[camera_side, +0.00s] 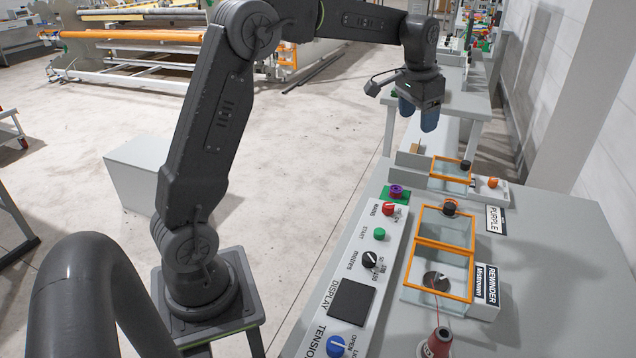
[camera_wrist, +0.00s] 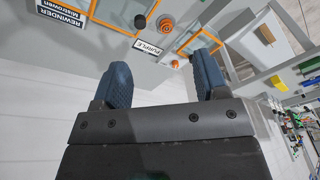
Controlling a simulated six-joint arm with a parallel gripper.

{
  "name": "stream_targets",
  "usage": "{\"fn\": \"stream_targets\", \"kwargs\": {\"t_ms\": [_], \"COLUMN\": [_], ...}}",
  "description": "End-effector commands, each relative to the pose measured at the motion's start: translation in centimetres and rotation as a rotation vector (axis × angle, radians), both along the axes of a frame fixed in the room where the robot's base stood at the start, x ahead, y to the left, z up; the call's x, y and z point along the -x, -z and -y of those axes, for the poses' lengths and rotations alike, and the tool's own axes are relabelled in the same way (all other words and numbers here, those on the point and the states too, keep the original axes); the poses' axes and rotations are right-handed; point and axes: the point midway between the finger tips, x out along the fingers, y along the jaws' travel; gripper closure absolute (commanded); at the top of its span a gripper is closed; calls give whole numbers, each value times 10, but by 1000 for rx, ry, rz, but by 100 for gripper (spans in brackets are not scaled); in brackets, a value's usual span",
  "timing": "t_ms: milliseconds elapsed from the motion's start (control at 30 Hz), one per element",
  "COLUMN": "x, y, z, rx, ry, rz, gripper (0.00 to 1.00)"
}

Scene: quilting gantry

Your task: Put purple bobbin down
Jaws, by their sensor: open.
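The purple bobbin (camera_side: 396,190) sits on a small green pad (camera_side: 385,194) at the far end of the control panel in the side view. My gripper (camera_side: 418,118) hangs in the air above and beyond the bobbin, clear of it. Its two blue fingers are apart with nothing between them. The open fingers also show in the wrist view (camera_wrist: 162,72). I cannot make out the bobbin in the wrist view.
The panel (camera_side: 362,235) carries a red button, a green button and dials. Beside it stand orange-framed clear covers (camera_side: 444,228) and a PURPLE label (camera_side: 495,220). A red thread cone (camera_side: 437,343) is at the front. Grey table top (camera_side: 560,270) is bare at right.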

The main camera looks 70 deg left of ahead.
Motion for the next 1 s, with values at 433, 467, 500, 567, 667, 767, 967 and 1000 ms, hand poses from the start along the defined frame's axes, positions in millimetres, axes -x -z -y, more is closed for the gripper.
{"fn": "stream_targets", "kwargs": {"t_ms": [433,467,500,567,667,767,967,1000], "x": [188,200,216,237,265,282,292,291], "y": [-36,-32,-27,-18,-3,9,17,17], "z": [107,111,116,123,130,134,136,136], "rx": [13,15,21,28,38,46,51,51], "ry": [12,13,13,14,16,15,15,15], "rz": [200,212,227,250,279,296,305,305], "gripper": [33,33,33,33,33,33,33,33]}}
